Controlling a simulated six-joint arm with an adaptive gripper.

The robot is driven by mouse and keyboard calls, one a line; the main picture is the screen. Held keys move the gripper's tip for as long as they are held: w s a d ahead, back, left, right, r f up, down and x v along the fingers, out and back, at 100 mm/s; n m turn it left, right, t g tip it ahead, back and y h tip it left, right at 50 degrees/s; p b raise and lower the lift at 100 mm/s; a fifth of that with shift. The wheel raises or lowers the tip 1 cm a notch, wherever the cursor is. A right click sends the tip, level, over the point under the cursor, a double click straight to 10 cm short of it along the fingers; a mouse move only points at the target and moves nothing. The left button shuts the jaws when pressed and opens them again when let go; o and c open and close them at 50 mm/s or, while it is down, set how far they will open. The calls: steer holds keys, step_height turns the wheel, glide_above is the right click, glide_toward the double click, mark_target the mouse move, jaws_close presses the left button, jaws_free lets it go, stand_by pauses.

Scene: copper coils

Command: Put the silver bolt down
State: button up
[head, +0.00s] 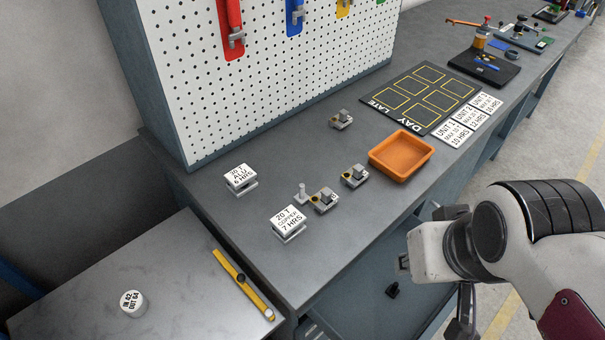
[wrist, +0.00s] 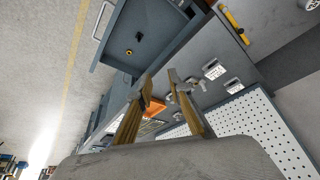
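A small silver bolt-like piece (head: 301,193) stands upright on the grey bench in the head view, between the two white signs and left of the nearest small grey fixture (head: 324,200). My gripper (wrist: 160,82) shows in the wrist view with its two fingers apart and nothing visible between them. The orange tray (wrist: 155,109) shows beyond the fingers, some way off. In the head view my arm is at the right, in front of the bench; its fingers are mostly hidden or cut off at the lower edge. My gripper is well apart from the silver piece.
Two more fixtures (head: 355,176) (head: 342,120) sit near the orange tray (head: 402,155). White signs (head: 288,222) (head: 240,178) stand nearby. A black marked mat (head: 422,97) lies farther back. A pegboard (head: 260,70) rises behind. An open drawer (wrist: 140,32) lies below the bench edge.

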steer(key=f, duration=0.1)
glide_above(302, 186)
steer(key=s, duration=0.3)
step_height(302, 186, down, 12)
steer(key=shift+w+r+m, duration=0.1)
steer(key=shift+w+m, duration=0.1)
steer(key=shift+m, duration=0.2)
stand_by(0.6)
steer(key=shift+x, duration=3.9)
steer(key=shift+d, duration=0.1)
